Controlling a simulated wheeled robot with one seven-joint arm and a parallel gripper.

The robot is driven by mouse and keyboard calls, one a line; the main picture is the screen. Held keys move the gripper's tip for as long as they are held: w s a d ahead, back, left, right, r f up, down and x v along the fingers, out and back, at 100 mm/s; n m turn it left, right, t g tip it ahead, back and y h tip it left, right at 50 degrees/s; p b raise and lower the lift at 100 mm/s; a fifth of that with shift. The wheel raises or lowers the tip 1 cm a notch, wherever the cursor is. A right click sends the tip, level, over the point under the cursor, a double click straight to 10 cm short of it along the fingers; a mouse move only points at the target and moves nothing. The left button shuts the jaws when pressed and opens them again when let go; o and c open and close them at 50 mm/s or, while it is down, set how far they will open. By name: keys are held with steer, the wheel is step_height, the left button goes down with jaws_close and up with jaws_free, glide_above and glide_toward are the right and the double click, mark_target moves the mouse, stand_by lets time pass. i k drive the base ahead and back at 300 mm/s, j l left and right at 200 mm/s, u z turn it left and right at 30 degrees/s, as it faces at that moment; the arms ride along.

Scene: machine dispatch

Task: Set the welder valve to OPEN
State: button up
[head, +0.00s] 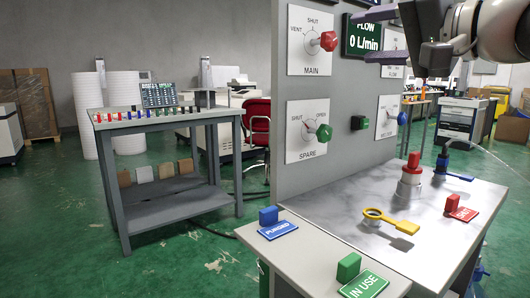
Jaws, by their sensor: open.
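A grey panel (345,107) carries several valve dials. The blue-knobbed valve (401,118) is on the right side of the panel, on a white plate seen at a slant; its label is too small to read surely, so I cannot tell whether it is the welder valve or where it points. The MAIN valve (327,41) has a red knob, with VENT and SHUT marked. The SPARE valve (323,132) has a green knob, with SHUT and OPEN marked. My gripper (368,36) is open and empty at upper right, in front of the flow display, and partly hides another dial plate.
A flow display (362,36) reads 0 L/min. A grey table (168,120) stands left; green floor lies between.

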mark_target(402, 118)
steer(key=k+l, duration=0.8)
